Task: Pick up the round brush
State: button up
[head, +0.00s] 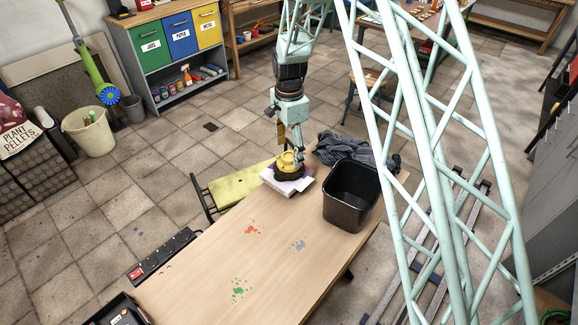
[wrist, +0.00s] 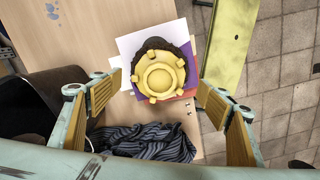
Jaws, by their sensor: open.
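The round brush (head: 288,164) has a yellow knobbed top and dark bristles. It rests on a small stack of white and coloured sheets (head: 284,184) at the far end of the wooden workbench. In the wrist view the round brush (wrist: 160,76) shows from above, its yellow hub facing me. My gripper (head: 296,152) is directly over the brush, pointing down. In the wrist view my gripper (wrist: 160,100) is open, with one wooden-faced finger on each side of the brush and visible gaps between. The bristles are mostly hidden under the yellow top.
A black bin (head: 351,195) stands on the workbench (head: 215,270) right of the brush. A dark striped cloth (head: 345,148) lies behind it. A yellow-green bench (head: 238,184) is left of the workbench. A power strip (head: 162,254) runs along the left edge. The bench middle is clear except for paint spots.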

aim_at(289, 156)
jog(key=shift+f, duration=1.85)
jog(key=shift+c, duration=0.3)
jog(key=c, duration=1.1)
jog(key=shift+o, duration=0.2)
jog(key=shift+r, duration=0.15)
jog(key=shift+r+p, duration=0.45)
jog(key=shift+r, duration=4.45)
jog(key=o, duration=0.4)
jog(key=shift+c, duration=0.8)
